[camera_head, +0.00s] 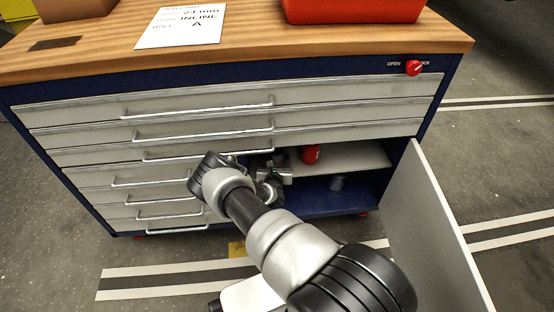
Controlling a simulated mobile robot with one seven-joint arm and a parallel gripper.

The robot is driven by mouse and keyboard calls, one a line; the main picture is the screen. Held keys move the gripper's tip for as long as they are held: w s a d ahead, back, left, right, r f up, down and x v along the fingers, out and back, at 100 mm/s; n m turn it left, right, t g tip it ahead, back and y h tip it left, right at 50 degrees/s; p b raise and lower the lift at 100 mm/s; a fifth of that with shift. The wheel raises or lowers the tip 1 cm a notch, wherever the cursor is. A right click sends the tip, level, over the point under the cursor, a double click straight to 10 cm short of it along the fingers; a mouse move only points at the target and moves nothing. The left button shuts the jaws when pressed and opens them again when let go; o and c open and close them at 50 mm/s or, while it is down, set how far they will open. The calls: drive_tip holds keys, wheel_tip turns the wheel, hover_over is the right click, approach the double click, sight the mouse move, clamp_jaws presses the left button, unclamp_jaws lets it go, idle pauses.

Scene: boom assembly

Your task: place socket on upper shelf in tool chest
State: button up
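The blue tool chest (270,70) has an open compartment at its lower right. Its upper shelf (365,157) is a pale board, with a dark blue floor (325,204) below. My gripper (282,172) is at the left side of the compartment opening, near the shelf's left end. My arm partly covers it. I cannot tell whether its fingers are open or shut, or whether they hold anything.
A red can-like object (311,154) stands on the upper shelf. The compartment door (437,225) hangs open at the right. Closed drawers with bar handles (155,207) fill the left.

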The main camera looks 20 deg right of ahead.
drive_tip(key=shift+r, duration=0.15)
drive_tip(key=shift+s+a+r, duration=0.1)
drive_tip(key=shift+s+r, duration=0.05)
drive_tip(key=shift+r, duration=0.05)
drive_tip(key=p+v, duration=0.4)
drive_tip(key=v, duration=0.7)
drive_tip(key=shift+s, duration=0.3)
drive_tip(key=shift+s+a, duration=0.1)
